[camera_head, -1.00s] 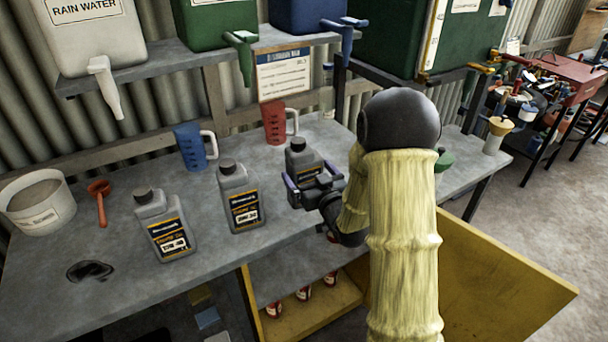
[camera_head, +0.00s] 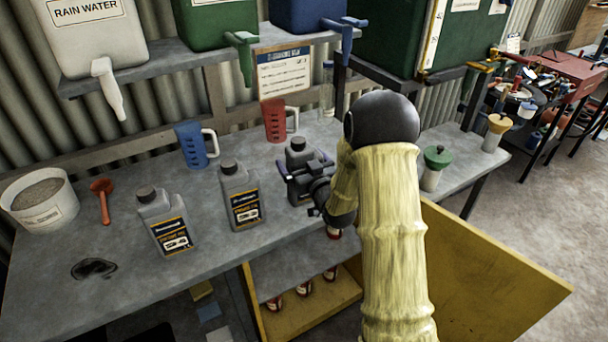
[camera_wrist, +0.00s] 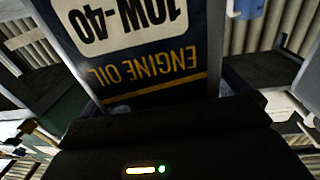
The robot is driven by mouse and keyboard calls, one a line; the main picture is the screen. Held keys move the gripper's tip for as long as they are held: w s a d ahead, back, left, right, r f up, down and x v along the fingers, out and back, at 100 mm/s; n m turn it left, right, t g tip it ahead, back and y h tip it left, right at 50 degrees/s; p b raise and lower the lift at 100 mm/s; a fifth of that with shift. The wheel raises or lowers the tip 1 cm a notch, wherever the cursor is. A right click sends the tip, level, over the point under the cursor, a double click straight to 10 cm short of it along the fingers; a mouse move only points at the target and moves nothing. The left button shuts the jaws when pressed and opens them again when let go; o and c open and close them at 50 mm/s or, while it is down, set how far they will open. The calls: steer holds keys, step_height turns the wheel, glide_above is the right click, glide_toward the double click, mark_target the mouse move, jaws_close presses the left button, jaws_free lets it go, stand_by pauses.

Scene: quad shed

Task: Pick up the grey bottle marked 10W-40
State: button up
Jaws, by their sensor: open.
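The grey bottle marked 10W-40 (camera_head: 299,149) stands upright on the bench, rightmost of three similar grey bottles. In the wrist view its label (camera_wrist: 140,60) fills the upper middle, upside down and very close, reading "10W-40" and "ENGINE OIL". My gripper (camera_head: 304,168) is open in front of this bottle, its fingers at either side of the body. I cannot tell whether they touch it. The cap and upper body show above the fingers.
Two other grey bottles, the middle one (camera_head: 240,194) and the left one (camera_head: 163,221), stand left. Behind are a blue jug (camera_head: 192,146) and a red jug (camera_head: 273,120). A green-topped container (camera_head: 434,168) stands right. A yellow cabinet door (camera_head: 490,265) hangs open below.

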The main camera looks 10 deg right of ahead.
steer(key=c, duration=1.4)
steer(key=shift+r, duration=0.1)
steer(key=shift+c, duration=0.8)
steer(key=shift+r, duration=0.1)
step_height(320, 180, up, 10)
steer(key=shift+f+b, duration=0.1)
steer(key=shift+b, duration=0.2)
